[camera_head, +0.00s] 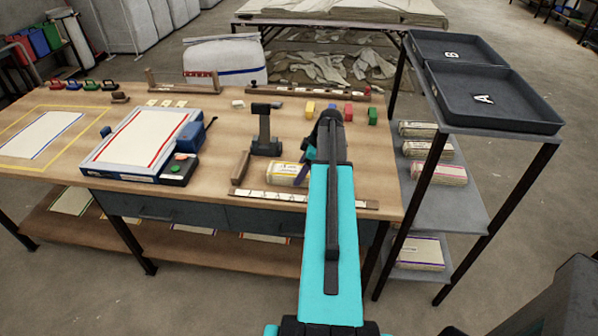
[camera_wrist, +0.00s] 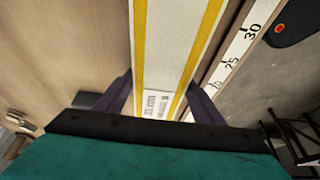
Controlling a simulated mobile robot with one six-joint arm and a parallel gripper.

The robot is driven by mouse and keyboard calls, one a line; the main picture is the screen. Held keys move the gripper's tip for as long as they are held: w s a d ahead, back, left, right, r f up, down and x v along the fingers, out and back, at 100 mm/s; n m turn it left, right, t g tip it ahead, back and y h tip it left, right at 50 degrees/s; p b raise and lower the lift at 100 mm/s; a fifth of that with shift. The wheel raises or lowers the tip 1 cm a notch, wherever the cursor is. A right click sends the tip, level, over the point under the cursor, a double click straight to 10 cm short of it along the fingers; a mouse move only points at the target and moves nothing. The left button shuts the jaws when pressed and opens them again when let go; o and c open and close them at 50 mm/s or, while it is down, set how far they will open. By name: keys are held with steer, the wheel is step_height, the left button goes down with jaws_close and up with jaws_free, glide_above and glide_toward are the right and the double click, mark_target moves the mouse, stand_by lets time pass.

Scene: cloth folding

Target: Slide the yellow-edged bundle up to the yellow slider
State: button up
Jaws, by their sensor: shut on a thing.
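The yellow-edged bundle (camera_head: 286,174) is a cream folded stack near the front edge of the table, just behind a white ruler strip (camera_head: 272,196). In the wrist view the bundle (camera_wrist: 172,45) shows two yellow stripes along its length and a printed label at its near end. My gripper (camera_wrist: 160,84) is shut on the bundle, with one dark purple finger on each side. In the head view my arm hides the bundle's right end and most of the gripper. A small yellow block (camera_head: 310,108) stands behind; I cannot tell whether it is the slider.
The ruler (camera_wrist: 234,62) runs beside the bundle in the wrist view. A dark press-like tool (camera_head: 265,135) stands behind the bundle to the left. A framed board (camera_head: 100,172) lies farther left. A shelf with trays (camera_head: 490,98) stands to the right.

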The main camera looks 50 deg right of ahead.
steer(key=shift+s+d, duration=0.1)
stand_by(0.3)
steer(key=o, duration=1.3)
steer(key=shift+r, duration=0.1)
steer(key=shift+b+v, duration=1.65)
steer(key=shift+v, duration=5.2)
